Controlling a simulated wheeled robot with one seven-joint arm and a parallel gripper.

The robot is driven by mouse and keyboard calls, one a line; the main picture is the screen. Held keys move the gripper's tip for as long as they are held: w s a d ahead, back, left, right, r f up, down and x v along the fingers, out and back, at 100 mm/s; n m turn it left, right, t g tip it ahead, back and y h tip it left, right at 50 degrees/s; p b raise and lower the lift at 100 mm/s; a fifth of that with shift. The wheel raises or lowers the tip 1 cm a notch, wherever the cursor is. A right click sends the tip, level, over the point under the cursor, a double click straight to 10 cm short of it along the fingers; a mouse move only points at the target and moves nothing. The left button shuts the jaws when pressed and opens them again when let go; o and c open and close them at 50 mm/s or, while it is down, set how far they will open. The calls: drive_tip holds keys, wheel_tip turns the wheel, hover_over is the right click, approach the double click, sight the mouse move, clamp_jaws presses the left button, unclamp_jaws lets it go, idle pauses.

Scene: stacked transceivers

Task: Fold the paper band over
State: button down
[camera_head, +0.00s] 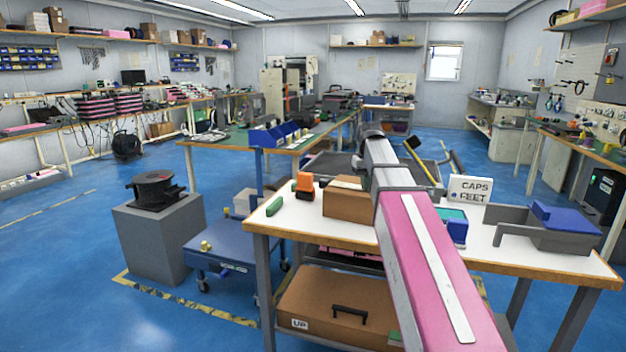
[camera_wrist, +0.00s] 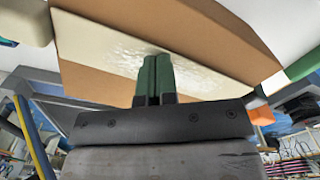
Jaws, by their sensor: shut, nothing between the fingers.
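A brown cardboard box (camera_head: 350,206) stands on the near table, partly hidden by my arm at its right. A pale band (camera_head: 346,185) shows along its top in the head view. In the wrist view the brown box (camera_wrist: 185,27) fills the upper part, with the cream, shiny paper band (camera_wrist: 95,42) running across it. My gripper (camera_wrist: 155,60) has its two green fingers together, with nothing between them. The fingertips overlap the band in the picture; I cannot tell whether they touch it. In the head view my arm hides the gripper.
An orange item (camera_head: 305,185) and a green block (camera_head: 274,206) lie left of the box on the white table top (camera_head: 325,230). Right of my arm are a blue-and-teal box (camera_head: 453,228), a "CAPS FEET" sign (camera_head: 470,190) and a grey tray (camera_head: 530,240).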

idle(0.6)
drive_tip(key=shift+r, duration=3)
